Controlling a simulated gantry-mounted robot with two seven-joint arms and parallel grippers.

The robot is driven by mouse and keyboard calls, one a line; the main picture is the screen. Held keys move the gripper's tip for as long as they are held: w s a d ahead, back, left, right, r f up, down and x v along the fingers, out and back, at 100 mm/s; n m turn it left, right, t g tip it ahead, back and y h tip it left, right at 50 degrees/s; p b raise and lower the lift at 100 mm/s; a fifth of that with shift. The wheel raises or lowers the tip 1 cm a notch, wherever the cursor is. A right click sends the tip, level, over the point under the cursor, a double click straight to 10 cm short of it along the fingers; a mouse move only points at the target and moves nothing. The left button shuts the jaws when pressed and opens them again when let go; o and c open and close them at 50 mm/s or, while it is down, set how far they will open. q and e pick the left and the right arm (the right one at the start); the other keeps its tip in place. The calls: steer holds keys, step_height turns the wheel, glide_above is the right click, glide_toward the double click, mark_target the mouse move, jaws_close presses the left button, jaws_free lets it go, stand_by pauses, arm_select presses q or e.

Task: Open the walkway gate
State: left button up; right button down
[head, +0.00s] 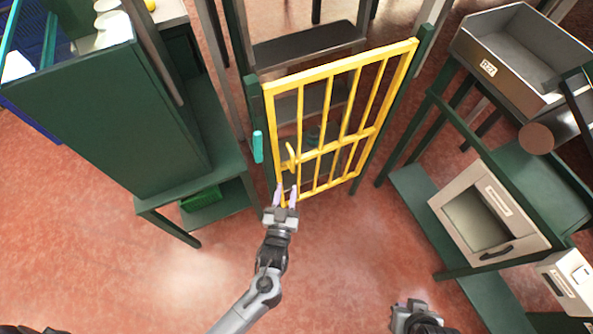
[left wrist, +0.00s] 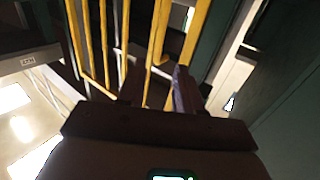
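The yellow barred gate (head: 330,148) spans the gap between two dark green posts and looks closed. A yellow handle (head: 290,156) is on its left side. A teal piece (head: 258,146) is on the left post beside it. My left gripper (head: 286,192) is just below the handle at the gate's lower left, fingers apart with nothing visible between them. In the left wrist view, yellow gate bars (left wrist: 103,45) rise ahead of the dark fingers (left wrist: 157,92); contact cannot be told. My right gripper (head: 415,314) is low at the bottom edge, its fingers unclear.
A green cabinet and bench (head: 110,110) stand left of the gate. A green rack (head: 405,135) with a grey bin (head: 520,50) and a beige box (head: 485,215) stands to the right. The red floor (head: 340,260) in front of the gate is clear.

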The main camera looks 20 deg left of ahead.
mark_target(292, 163)
arm_select(q)
steer(key=w, duration=0.3)
steer(key=w+a+b, duration=0.1)
steer(key=w, duration=0.3)
steer(key=w+a+b, duration=0.1)
steer(key=w, duration=0.3)
steer(key=shift+f, duration=0.35)
jaws_close()
